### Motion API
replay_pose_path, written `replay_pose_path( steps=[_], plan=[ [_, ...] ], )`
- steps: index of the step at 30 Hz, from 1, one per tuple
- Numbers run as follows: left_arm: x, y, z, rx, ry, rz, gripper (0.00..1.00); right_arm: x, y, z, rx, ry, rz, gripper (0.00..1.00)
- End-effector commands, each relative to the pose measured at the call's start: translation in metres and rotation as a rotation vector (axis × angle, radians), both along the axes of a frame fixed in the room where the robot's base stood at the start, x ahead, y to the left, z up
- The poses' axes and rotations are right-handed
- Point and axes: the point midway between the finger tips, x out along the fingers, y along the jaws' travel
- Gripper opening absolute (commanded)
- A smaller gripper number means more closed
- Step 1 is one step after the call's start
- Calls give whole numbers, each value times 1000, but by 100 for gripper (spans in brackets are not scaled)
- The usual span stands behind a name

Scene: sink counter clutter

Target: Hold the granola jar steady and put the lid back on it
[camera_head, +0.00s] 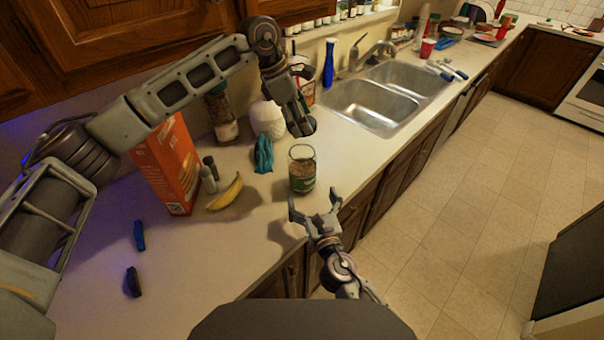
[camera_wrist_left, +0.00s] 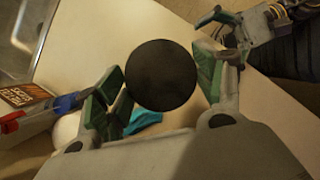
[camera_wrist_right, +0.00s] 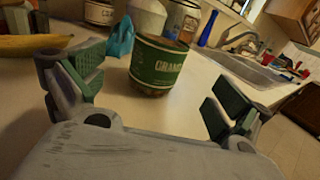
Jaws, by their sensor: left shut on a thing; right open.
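The granola jar (camera_head: 302,172) is clear with a green label and stands upright and open on the counter near its front edge. In the right wrist view the labelled jar (camera_wrist_right: 157,68) stands ahead between the fingers. My right gripper (camera_head: 313,204) is open and empty, just in front of the jar, and appears not to touch it. My left gripper (camera_head: 299,124) is above and behind the jar. In the left wrist view it is shut on a round dark lid (camera_wrist_left: 161,75), held between its green pads. The jar is not clearly seen in that view.
A banana (camera_head: 226,194), an orange-red box (camera_head: 168,165) and a teal cloth (camera_head: 263,155) lie or stand left of the jar. A blue bottle (camera_head: 329,62) stands by the sink (camera_head: 372,105). The counter right of the jar is clear up to the sink.

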Motion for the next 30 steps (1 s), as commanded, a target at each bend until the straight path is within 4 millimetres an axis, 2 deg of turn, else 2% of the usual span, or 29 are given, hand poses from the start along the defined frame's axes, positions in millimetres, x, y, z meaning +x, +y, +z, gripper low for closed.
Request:
replay_pose_path(
  steps=[30],
  plan=[
    [0,0,0,0,0,0,59,92,23,1,1,-1,-1,100]
  ],
)
